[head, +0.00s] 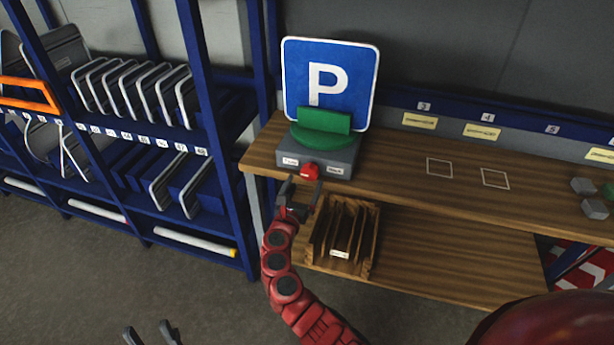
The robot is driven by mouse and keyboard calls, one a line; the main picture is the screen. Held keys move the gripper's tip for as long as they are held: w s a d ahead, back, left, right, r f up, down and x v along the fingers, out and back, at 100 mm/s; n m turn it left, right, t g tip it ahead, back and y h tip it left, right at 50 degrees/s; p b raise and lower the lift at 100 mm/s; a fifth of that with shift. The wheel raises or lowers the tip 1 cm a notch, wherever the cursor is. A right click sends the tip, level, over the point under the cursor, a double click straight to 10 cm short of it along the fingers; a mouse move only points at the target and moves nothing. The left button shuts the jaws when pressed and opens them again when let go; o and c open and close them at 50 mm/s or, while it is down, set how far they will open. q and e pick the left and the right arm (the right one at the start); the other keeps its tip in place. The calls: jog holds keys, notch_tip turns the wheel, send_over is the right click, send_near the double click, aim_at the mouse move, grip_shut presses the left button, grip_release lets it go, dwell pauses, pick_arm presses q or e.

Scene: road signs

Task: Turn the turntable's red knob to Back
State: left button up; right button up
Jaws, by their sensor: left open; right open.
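The turntable is a grey box (344,160) with a green disc (303,137) and green holder (325,120) on top, standing on the wooden bench. A blue parking sign with a white P (358,85) stands upright in the holder. The red knob (310,170) is on the box's front face between two white labels, the right one (335,170) seemingly reading Back. Which way the knob points is too small to tell. My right gripper (302,187) is open just in front of and below the knob; contact cannot be told. My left gripper (151,332) is open and empty at the bottom edge.
A wooden rack (372,235) with upright dividers sits below the bench edge, close to my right gripper. A blue shelf (217,160) with several sign plates stands left. Grey blocks (594,208) lie on the bench (400,180) at right; its middle is clear.

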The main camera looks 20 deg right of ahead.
aim_at(308, 174)
jog(key=shift+x, duration=1.85)
jog(key=c, duration=1.4)
jog(key=shift+o, duration=0.2)
